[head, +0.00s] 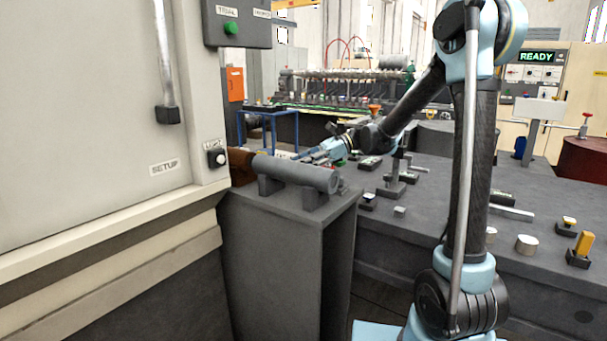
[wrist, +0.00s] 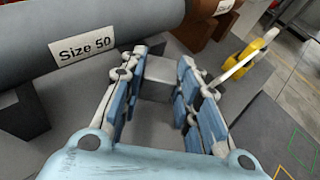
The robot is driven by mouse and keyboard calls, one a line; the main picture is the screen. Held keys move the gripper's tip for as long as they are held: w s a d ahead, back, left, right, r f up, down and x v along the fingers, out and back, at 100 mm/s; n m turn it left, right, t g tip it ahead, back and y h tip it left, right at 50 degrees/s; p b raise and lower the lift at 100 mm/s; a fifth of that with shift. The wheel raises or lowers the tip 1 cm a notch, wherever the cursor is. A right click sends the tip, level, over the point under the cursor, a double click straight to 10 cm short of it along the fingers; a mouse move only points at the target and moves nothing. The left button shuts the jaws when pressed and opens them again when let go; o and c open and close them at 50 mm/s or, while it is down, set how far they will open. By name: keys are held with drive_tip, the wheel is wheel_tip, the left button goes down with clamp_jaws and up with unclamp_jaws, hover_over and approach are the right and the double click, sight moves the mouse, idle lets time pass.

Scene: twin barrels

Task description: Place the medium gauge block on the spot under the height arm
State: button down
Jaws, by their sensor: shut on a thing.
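My gripper (wrist: 160,78) is shut on a plain grey block (wrist: 159,69), which sits between its fingertips in the wrist view. I cannot tell its size class from its look, nor whether it touches the surface below. In the head view my gripper (head: 318,156) is just behind the grey cylinder, and the block is hidden there. A dark stand with an upright post and a crossbar (head: 397,172), perhaps the height arm, stands on the dark table to the right of my gripper. The spot under it cannot be made out.
A grey cylinder labelled "Size 50" (wrist: 75,40) lies on supports beside my gripper; it also shows in the head view (head: 300,173). A yellow-handled piece (wrist: 250,52) is right of my fingers. Several small pieces stand on the dark table (head: 455,240). A large cabinet (head: 90,110) stands left.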

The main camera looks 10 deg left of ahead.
drive_tip(key=shift+f, duration=1.45)
drive_tip(key=c, duration=1.5)
unclamp_jaws()
drive_tip(key=shift+s, duration=0.1)
